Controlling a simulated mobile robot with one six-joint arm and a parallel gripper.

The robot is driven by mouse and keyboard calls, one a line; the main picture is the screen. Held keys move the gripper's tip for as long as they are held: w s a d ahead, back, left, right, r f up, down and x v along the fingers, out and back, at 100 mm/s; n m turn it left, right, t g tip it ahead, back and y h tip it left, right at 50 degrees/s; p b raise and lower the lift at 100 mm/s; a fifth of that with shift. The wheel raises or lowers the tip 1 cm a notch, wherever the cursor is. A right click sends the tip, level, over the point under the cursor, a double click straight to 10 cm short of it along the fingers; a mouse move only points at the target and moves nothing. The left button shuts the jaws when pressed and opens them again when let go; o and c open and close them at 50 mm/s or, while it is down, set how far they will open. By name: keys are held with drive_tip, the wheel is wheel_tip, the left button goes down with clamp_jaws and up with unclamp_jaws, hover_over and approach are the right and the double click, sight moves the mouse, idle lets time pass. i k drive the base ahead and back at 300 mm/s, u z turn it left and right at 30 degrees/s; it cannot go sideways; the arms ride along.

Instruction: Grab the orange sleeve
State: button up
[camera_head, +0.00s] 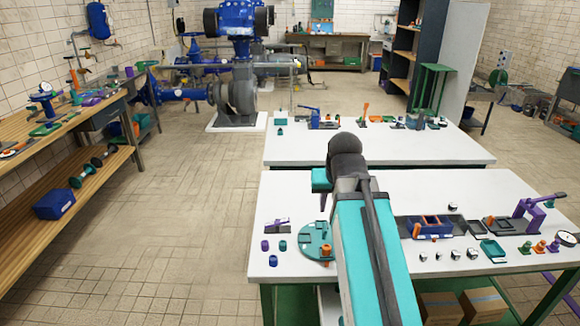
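A small orange cylinder (326,249), which may be the orange sleeve, sits on a round teal plate (312,237) on the near white table, just left of my arm. Other small orange pieces stand on the same table: one (417,230) beside a blue block fixture, and several (540,246) at the right end. I cannot tell for sure which is the sleeve. My arm reaches forward over the near table, and its far joint is dark. My gripper's fingers do not show; they are hidden or out of frame.
Small purple and teal cylinders (274,252) stand left of the plate on the near white table (290,190). A purple lever press (533,210) stands at right. A second white table (380,148) is behind. A wooden bench (60,120) lines the left; the tiled floor between is clear.

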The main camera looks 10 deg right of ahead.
sight(326, 248)
drive_tip(key=k, duration=1)
